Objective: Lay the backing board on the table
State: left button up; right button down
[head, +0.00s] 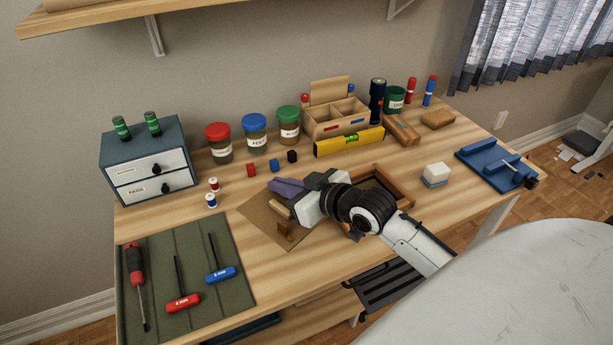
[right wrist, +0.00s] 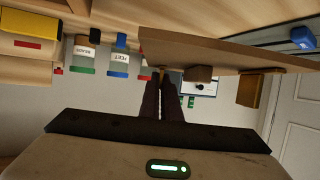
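The backing board (head: 262,217) is a thin brown panel over the table left of the frame, roughly level. A tan block and a golden-brown piece stand on it. In the right wrist view the board (right wrist: 215,52) shows nearly edge-on and upside down, with blocks on its face. I cannot tell whether it touches the table. My right gripper (head: 286,187) reaches over it, and its dark fingers (right wrist: 162,78) are close together at a small tan part of the board. The wooden frame (head: 402,194) is partly hidden behind my right arm. My left gripper is out of view.
A green tool mat (head: 195,295) with screwdriver and hex keys lies front left. Two small spools (head: 211,200) stand left of the board; red, blue and black blocks (head: 274,166) are behind it.

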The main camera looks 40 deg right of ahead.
notch_tip(320, 180, down, 7)
jog(key=shift+f+b, duration=0.15)
jog(key=shift+b, duration=0.3)
jog(key=shift+f, duration=0.15)
jog(key=c, duration=2)
grip_release()
jog(key=shift+s+r, duration=0.1)
jog(key=shift+r, duration=0.1)
jog(key=p+v, duration=0.1)
jog(key=v, duration=1.1)
